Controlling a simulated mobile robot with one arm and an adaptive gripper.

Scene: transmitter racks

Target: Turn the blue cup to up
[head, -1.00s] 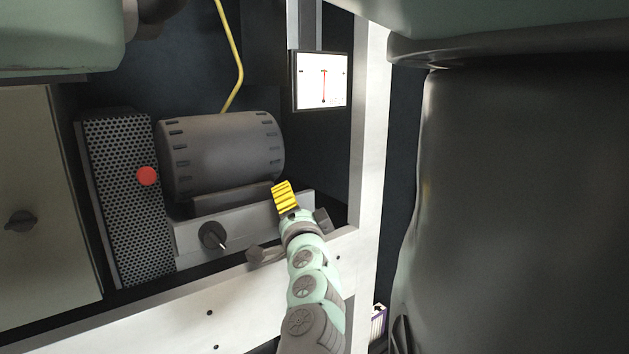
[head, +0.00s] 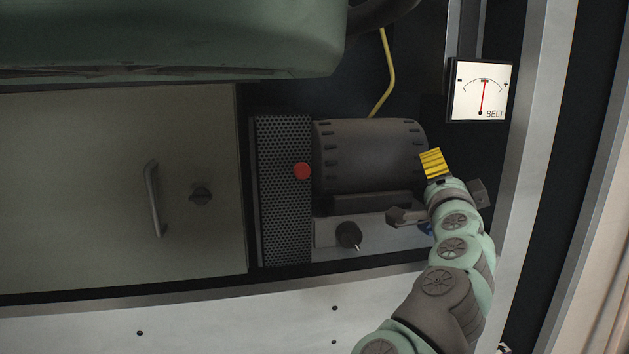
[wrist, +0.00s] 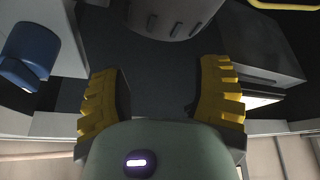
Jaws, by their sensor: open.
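The blue cup (wrist: 30,55) shows at the left of the wrist view, against a pale surface and outside the span of my fingers. In the head view only a small blue part of it (head: 425,229) shows; my arm hides the rest. My gripper (head: 433,163) has yellow ridged fingers and appears at the right end of the dark motor, above the blue part in the picture. In the wrist view its two fingers are spread apart and nothing is between them (wrist: 160,75).
The ribbed motor (head: 370,156) stands above a white box with a black knob (head: 348,235). A perforated panel with a red button (head: 302,171) is to its left. A meter marked BELT (head: 480,91) is at upper right. A pale cabinet door (head: 90,190) fills the left.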

